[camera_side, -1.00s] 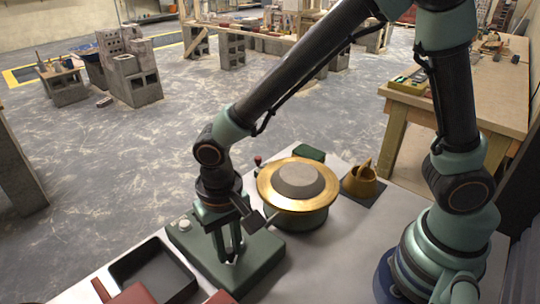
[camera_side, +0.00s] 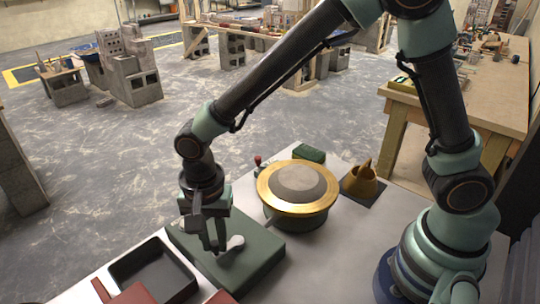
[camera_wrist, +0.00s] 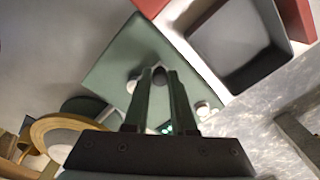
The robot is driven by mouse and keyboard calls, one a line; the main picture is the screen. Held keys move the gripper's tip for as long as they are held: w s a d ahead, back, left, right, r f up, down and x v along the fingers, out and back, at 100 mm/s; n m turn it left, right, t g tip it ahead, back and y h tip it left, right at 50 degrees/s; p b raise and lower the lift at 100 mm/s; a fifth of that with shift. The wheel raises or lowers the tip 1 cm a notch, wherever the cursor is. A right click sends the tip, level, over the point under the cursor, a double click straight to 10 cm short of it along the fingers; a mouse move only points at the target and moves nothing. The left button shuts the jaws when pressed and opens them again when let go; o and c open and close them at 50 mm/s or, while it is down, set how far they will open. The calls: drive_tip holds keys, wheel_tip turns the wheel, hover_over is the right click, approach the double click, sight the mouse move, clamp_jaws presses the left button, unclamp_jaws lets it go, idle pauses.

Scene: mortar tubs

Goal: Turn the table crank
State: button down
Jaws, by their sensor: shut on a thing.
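The round table (camera_side: 272,198) has a brass rim and a grey mound (camera_side: 300,180) on top. It stands on a green drum behind a flat green base (camera_side: 262,262). My gripper (camera_side: 214,248) is low over this base, left of and nearer than the round table. It is shut on a small dark crank handle (camera_wrist: 159,72), visible between the fingertips in the wrist view. A pale crank end (camera_side: 236,241) shows just right of the fingers. The fingers hide most of the crank in the side view. Part of the brass rim (camera_wrist: 45,128) shows in the wrist view.
A black tray (camera_side: 155,272) lies left of the base, with red pieces (camera_side: 133,294) in front. A brass pot-like piece (camera_side: 362,183) stands right of the round table. A green block (camera_side: 309,154) and a red-knobbed lever (camera_side: 258,163) are behind it.

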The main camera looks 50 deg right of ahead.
sight(215, 242)
drive_tip(key=shift+w, duration=0.15)
drive_tip(key=c, duration=0.7)
unclamp_jaws()
drive_tip(key=shift+c, duration=0.2)
wheel_tip(215, 242, up, 12)
drive_tip(key=shift+d+r, duration=0.1)
drive_tip(key=s+d+r+n+t, duration=0.1)
drive_tip(key=d+n+t, duration=0.1)
drive_tip(key=d, duration=0.5)
drive_tip(key=s+d+r+n+t, duration=0.1)
drive_tip(key=d+n, duration=0.3)
drive_tip(key=d, duration=0.4)
drive_tip(key=s+d+r+n+t, duration=0.2)
drive_tip(key=d+n, duration=0.2)
drive_tip(key=d, duration=0.3)
drive_tip(key=shift+s+d+r+t, duration=0.2)
drive_tip(key=shift+s+r+t, duration=0.05)
drive_tip(key=shift+s+t, duration=0.1)
